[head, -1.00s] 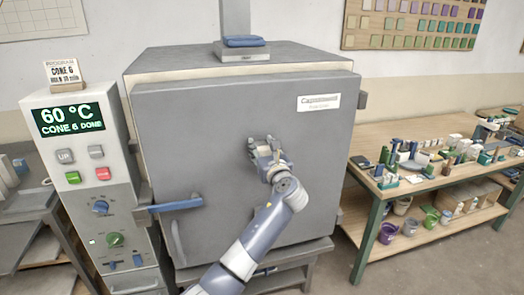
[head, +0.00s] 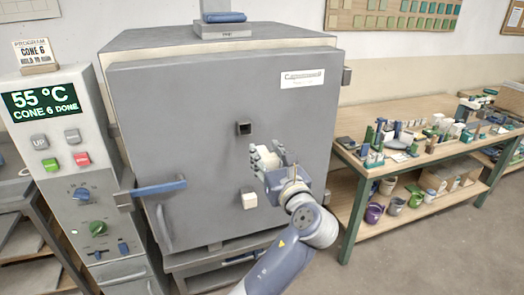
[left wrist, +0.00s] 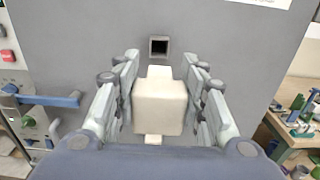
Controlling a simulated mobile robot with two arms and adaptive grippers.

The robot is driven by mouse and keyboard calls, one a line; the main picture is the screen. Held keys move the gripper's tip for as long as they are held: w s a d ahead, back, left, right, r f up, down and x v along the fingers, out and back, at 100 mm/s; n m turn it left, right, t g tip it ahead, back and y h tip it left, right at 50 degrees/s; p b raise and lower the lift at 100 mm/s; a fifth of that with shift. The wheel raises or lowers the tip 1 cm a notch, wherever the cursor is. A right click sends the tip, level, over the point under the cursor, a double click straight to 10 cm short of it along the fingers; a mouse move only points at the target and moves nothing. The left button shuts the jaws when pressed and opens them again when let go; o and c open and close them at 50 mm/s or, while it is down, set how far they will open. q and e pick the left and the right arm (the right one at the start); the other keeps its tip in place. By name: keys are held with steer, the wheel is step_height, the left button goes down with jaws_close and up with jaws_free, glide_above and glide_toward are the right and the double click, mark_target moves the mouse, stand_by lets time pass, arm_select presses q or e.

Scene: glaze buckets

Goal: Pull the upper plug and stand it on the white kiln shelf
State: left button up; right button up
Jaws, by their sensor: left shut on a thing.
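My left gripper (head: 266,160) is shut on the upper plug (left wrist: 159,106), a pale cream block with a narrower end pointing toward the kiln. It also shows between the fingers in the head view (head: 264,157). The plug is held out in front of the grey kiln door (head: 205,95), clear of its hole. The upper hole (head: 244,128) is a dark open square, also seen beyond the plug in the left wrist view (left wrist: 159,46). A lower cream plug (head: 250,200) sits in the door. I cannot clearly pick out a white kiln shelf. My right gripper is not in view.
A wooden workbench (head: 360,115) at right holds many small items, with buckets on its lower shelf (head: 385,221). A control panel (head: 70,150) reading 55 °C stands at left. The blue door handle (head: 160,188) juts out. Floor between kiln and bench is clear.

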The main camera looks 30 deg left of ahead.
arm_select(q)
steer(key=shift+s+d, duration=0.1)
stand_by(0.3)
steer(key=shift+s+d+p, duration=0.35)
steer(key=shift+d+p, duration=0.05)
steer(key=shift+d, duration=0.05)
steer(key=p+v, duration=0.3)
steer(key=v, duration=0.4)
stand_by(0.7)
steer(key=shift+s, duration=0.15)
steer(key=s+a+f+m+t+h+b, duration=0.1)
steer(key=s+a+f+m+t+h, duration=0.15)
steer(key=s+f+h, duration=0.4)
steer(key=s+d+f+m+t+h+b, duration=0.2)
steer(key=s+d+f+m+t+h, duration=0.2)
steer(key=s+d+f+m+h, duration=0.3)
steer(key=shift+s+f, duration=0.2)
steer(key=shift+s, duration=0.6)
steer(key=shift+a+m, duration=0.1)
steer(key=shift+m, duration=0.15)
